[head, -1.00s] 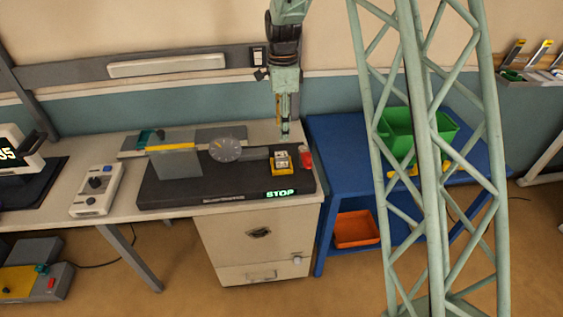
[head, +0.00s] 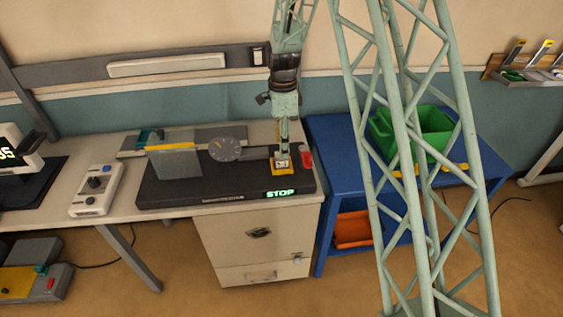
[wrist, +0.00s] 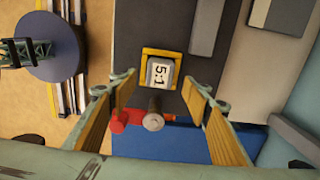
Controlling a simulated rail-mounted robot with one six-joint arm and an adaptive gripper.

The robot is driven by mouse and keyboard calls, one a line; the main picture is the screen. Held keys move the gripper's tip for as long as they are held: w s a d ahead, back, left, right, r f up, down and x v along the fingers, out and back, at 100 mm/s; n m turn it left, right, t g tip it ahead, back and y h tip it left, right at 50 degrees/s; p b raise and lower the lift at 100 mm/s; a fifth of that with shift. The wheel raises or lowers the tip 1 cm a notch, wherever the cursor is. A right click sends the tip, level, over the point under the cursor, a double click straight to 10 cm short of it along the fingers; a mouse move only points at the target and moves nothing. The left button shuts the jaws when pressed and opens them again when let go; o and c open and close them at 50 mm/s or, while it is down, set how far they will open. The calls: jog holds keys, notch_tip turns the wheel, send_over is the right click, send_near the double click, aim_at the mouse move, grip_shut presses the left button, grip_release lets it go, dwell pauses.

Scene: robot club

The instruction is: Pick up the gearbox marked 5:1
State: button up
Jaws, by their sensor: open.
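The gearbox marked 5:1 (wrist: 161,73) is a small block with a white face and dark lettering, and a grey round shaft end (wrist: 153,121) shows beside it. It sits in a yellow frame (wrist: 162,51) on the black machine bed. In the head view the gearbox (head: 282,164) is partly hidden by my gripper (head: 283,152), which is right above it. In the wrist view my gripper (wrist: 158,105) is open, with its fingers spread on either side of the shaft end and the gearbox just beyond the tips. I cannot tell the height left between them.
A red part (head: 306,158) stands close to the right of the gearbox. A grey dial (head: 225,149) and a grey plate (head: 174,163) stand to the left on the bed. A lit STOP sign (head: 280,194) is at the front. A green bin (head: 437,139) stands on the blue table at right.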

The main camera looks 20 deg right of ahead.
aim_at(282, 161)
jog(key=shift+f, duration=0.15)
jog(key=shift+a+f, duration=0.2)
jog(key=shift+f, duration=2.25)
jog(key=c, duration=1)
